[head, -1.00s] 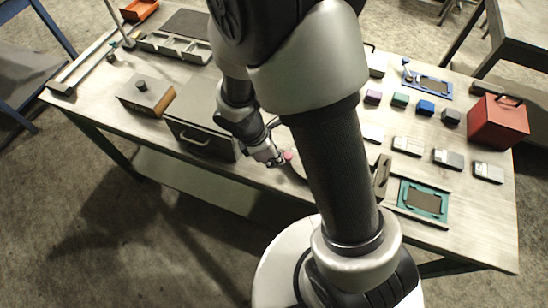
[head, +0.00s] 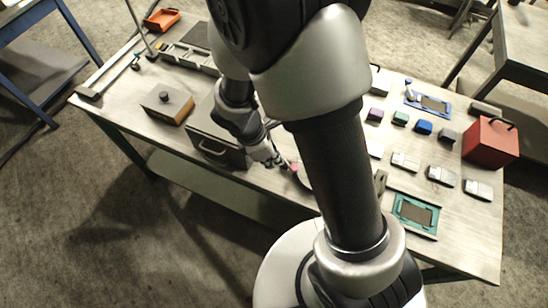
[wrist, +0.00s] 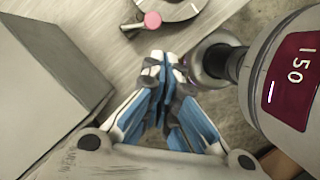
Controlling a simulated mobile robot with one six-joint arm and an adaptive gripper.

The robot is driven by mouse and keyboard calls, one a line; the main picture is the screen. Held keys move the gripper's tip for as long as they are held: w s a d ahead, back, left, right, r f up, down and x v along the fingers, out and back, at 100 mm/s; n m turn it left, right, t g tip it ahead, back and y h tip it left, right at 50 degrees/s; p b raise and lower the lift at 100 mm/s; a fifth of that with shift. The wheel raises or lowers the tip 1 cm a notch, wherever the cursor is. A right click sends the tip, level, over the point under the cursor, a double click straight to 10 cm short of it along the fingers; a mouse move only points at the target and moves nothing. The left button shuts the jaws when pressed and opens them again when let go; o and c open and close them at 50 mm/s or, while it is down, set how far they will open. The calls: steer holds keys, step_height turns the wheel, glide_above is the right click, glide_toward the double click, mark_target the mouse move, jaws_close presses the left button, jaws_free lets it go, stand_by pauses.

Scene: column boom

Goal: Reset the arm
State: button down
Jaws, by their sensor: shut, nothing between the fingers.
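My gripper (head: 279,163) hangs at the front edge of the workbench, beside the grey box with a handle (head: 217,141). In the wrist view its blue-padded fingers (wrist: 163,62) are together with nothing between them. A pink round knob (head: 294,168) lies just beyond the fingertips. It also shows in the wrist view (wrist: 152,20), on a dark piece, apart from the fingers. My arm and column hide the middle of the bench.
The workbench (head: 460,235) carries a wooden box with a knob (head: 167,103), an orange tray (head: 161,19), a red toolbox (head: 491,141), a teal frame (head: 415,214), a blue fixture (head: 428,102) and several small blocks. The floor (head: 130,245) in front is clear.

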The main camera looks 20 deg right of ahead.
stand_by(0.4)
steer(key=s+d+r+m+t+y+b, duration=0.1)
steer(key=s+d+r+m+t+b, duration=0.15)
steer(key=r+m, duration=0.75)
steer(key=s+d+r+m+t+y+b, duration=0.1)
steer(key=s+r+m+t+y+b, duration=0.1)
steer(key=s+r+m, duration=0.5)
steer(key=s+r+b, duration=0.1)
steer(key=s+r, duration=0.1)
steer(key=s, duration=0.1)
steer(key=shift+s+r+m+y+b, duration=0.2)
steer(key=shift+r+m+y+b, duration=0.1)
steer(key=shift+r+b, duration=0.1)
